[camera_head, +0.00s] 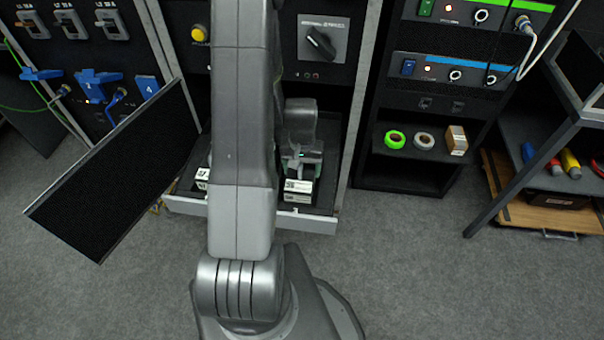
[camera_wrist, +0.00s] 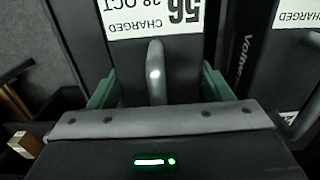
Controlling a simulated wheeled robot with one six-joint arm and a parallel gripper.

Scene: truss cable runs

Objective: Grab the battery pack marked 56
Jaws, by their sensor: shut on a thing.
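In the head view my gripper (camera_head: 303,155) is down at the open drawer, over a dark pack with white labels (camera_head: 298,190). My arm hides the middle of the drawer.
Another pack labelled CHARGED (camera_wrist: 297,14) sits close on the right in the wrist view. The drawer (camera_head: 315,223) is pulled out below a cabinet. An open black door panel (camera_head: 115,170) juts out on the left. A shelf (camera_head: 410,160) with tape rolls stands right.

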